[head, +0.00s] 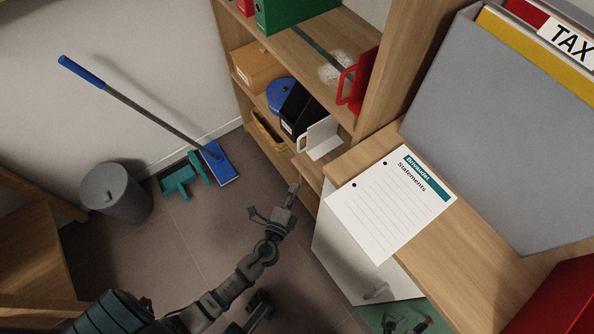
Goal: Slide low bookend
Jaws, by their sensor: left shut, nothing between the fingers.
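A low white bookend (322,139) stands on a lower shelf of the wooden bookcase, at the right end, beside a black file box (296,108). A red bookend (358,82) stands on the shelf above. My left gripper (291,191) is shut and empty. In the picture it lies below the white bookend, in front of the bookcase, with a visible gap between them. Dark jointed parts at the bottom edge look like my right gripper (405,325); they are cut off, and their opening is unclear.
A wooden desktop with a Statements sheet (390,205) and a grey TAX file box (490,130) takes up the right. A blue round tin (281,93) sits on the shelf.

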